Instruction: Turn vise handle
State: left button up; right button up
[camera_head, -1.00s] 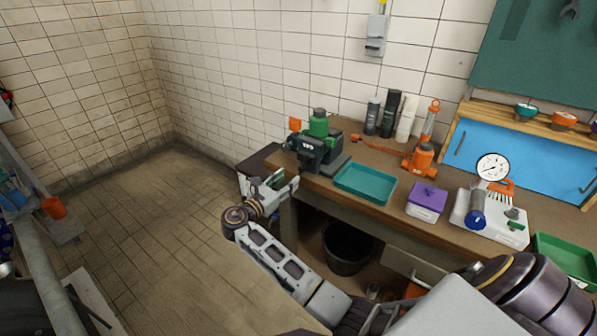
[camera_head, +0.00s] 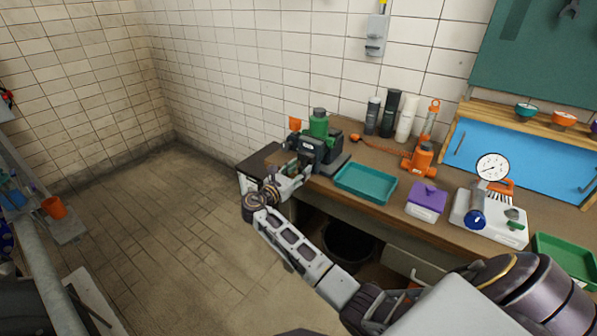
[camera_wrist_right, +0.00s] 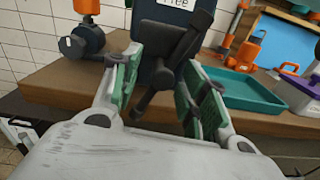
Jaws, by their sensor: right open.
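The vise handle (camera_wrist_right: 163,76) is a dark slanted bar with a hub on the vise's front. My right gripper (camera_head: 296,166) is at the front of the vise. In the wrist view the right gripper (camera_wrist_right: 158,82) is open, its green-padded fingers on either side of the handle. I cannot tell whether a pad touches it. My left gripper is not in view.
A teal tray (camera_head: 365,201) lies right of the vise on the workbench (camera_head: 395,211). Beyond it are a purple-lidded box (camera_head: 426,203) and a white gauge unit (camera_head: 487,222). Bottles stand behind. A black bin (camera_head: 347,243) is under the bench. The floor at left is open.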

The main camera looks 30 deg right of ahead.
grip_shut()
jog(key=shift+r, duration=0.1)
jog(key=shift+m, duration=0.3)
jog(key=shift+m, duration=1.1)
grip_release()
jog(key=shift+a, duration=0.1)
